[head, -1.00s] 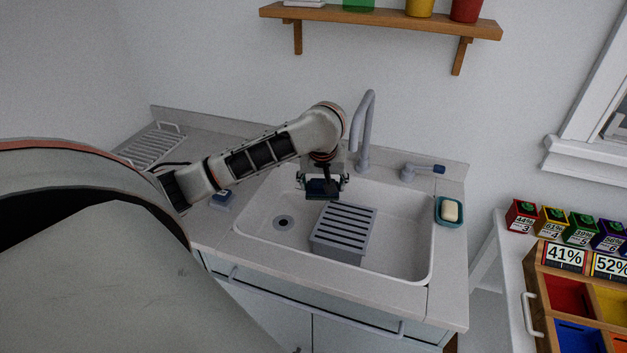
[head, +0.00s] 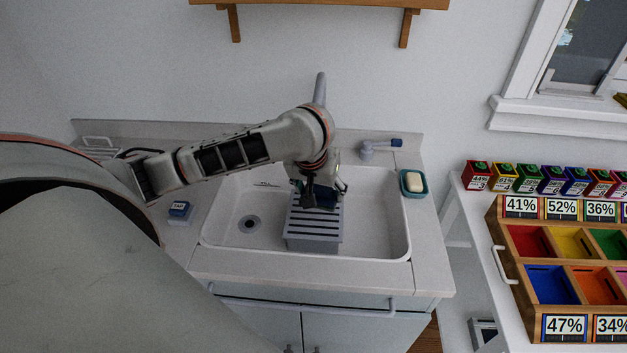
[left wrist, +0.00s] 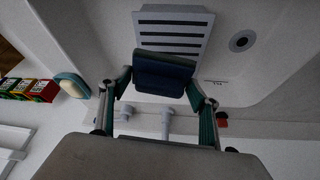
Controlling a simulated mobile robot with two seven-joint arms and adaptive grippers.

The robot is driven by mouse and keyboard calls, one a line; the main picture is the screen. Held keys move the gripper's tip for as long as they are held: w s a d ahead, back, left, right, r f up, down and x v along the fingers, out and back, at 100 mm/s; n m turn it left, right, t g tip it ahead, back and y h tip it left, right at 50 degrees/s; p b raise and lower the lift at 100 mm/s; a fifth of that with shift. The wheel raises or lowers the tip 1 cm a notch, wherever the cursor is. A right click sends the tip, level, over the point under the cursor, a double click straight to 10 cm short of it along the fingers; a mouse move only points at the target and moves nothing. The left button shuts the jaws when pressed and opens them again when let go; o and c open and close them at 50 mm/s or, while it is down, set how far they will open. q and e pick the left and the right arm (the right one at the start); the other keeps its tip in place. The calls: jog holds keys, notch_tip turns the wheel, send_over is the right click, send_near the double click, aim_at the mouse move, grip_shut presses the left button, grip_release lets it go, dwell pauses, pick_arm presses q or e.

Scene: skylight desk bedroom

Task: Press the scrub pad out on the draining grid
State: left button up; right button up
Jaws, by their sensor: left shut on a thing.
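My left gripper (head: 320,192) is shut on the dark blue scrub pad (left wrist: 164,76), which spans both fingers in the left wrist view. In the head view the pad is mostly hidden behind the gripper and wrist. The grey slotted draining grid (head: 314,232) stands inside the white sink, and its dark slots also show in the left wrist view (left wrist: 172,29). The gripper and pad are over the grid's back part. Whether the pad touches the grid cannot be told. My right gripper is not in view.
The sink (head: 225,225) has a drain (head: 249,224) left of the grid. A faucet (head: 320,90) rises behind my wrist, with a lever (head: 380,146) to its right. A bin organiser (head: 510,285) stands far right.

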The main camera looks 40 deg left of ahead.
aim_at(321, 199)
pick_arm(q)
jog(key=shift+s+d+m, duration=0.15)
jog(key=shift+d+m, duration=0.15)
jog(key=shift+d, duration=0.1)
jog(key=shift+d+f, duration=0.1)
jog(key=shift+f, duration=4.35)
jog(key=shift+f, duration=0.5)
jog(key=shift+s+f, duration=0.2)
jog(key=shift+f, duration=0.15)
jog(key=shift+w+r, duration=0.1)
jog(key=shift+r, duration=3.55)
